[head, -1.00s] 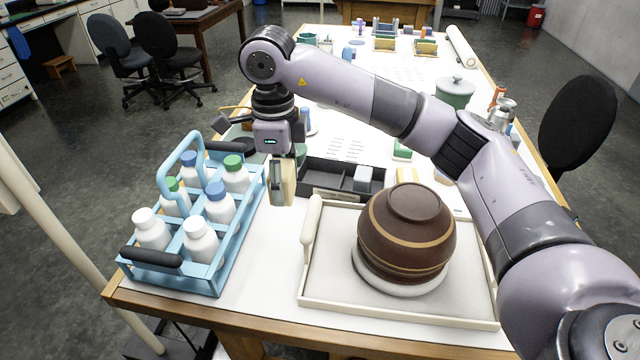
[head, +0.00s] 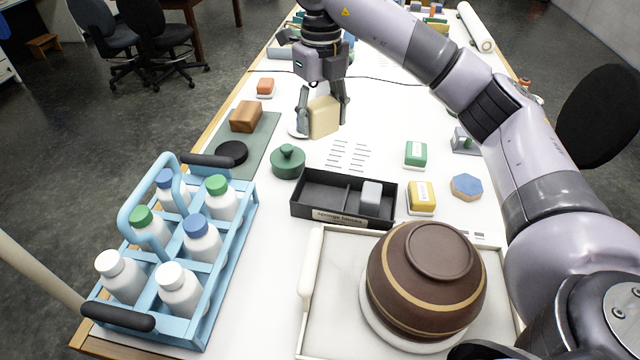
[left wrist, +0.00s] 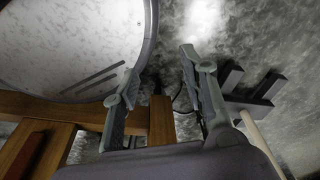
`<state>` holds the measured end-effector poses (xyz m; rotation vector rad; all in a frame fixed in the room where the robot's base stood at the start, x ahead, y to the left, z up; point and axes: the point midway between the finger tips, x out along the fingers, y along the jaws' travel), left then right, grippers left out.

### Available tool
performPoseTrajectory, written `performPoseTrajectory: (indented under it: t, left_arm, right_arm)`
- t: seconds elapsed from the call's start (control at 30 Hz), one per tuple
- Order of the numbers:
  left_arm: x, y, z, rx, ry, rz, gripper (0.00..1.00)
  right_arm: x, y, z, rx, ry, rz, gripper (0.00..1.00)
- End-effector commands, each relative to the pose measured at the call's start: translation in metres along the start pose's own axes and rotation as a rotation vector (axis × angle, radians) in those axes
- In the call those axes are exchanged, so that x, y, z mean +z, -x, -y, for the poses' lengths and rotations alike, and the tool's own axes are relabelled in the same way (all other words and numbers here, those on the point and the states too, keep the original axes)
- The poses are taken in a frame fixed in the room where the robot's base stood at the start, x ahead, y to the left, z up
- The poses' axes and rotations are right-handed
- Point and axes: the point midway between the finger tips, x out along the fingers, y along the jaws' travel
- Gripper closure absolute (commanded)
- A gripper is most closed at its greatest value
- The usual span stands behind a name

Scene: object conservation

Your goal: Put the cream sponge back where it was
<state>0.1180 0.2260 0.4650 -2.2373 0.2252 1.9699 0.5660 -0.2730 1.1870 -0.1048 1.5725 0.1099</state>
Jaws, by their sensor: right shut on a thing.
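The cream sponge (head: 324,118) is a pale block held between the fingers of my right gripper (head: 323,108). It hangs above the white table, beyond the green knobbed lid, with a broad face toward the head camera. A black tray (head: 326,216) labelled "sponge blocks" stands nearer, mid-table. A grey block (head: 371,197) is in its right part; its left part is empty. My left gripper (left wrist: 160,92) shows only in the left wrist view, its fingers apart with nothing between them.
A blue bottle carrier (head: 207,300) stands at the front left. A brown bowl (head: 380,285) rests upside down in a cream tray (head: 312,333) at the front. A green lid (head: 288,162), yellow block (head: 421,197) and green block (head: 416,154) surround the black tray.

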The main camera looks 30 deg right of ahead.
Motion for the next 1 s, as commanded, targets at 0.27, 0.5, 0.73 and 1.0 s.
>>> performPoseTrajectory:
  t: [0.27,0.5,0.73,1.0]
  left_arm:
    - [0.038,-0.001,0.002,-0.002,-0.004,0.054,0.60]
    - [0.050,0.010,0.003,-0.003,-0.004,0.074,0.60]
    - [0.019,0.016,0.006,-0.007,-0.003,0.028,0.60]
    - [0.018,0.025,0.002,-0.002,0.001,0.029,0.60]
  right_arm:
    - [-0.002,-0.058,-0.002,0.003,0.003,-0.008,0.71]
    - [-0.003,-0.112,-0.001,0.001,0.002,-0.009,0.71]
    - [-0.001,-0.148,-0.001,0.001,0.002,-0.004,0.71]
    - [-0.002,-0.180,-0.001,0.001,0.002,-0.006,0.71]
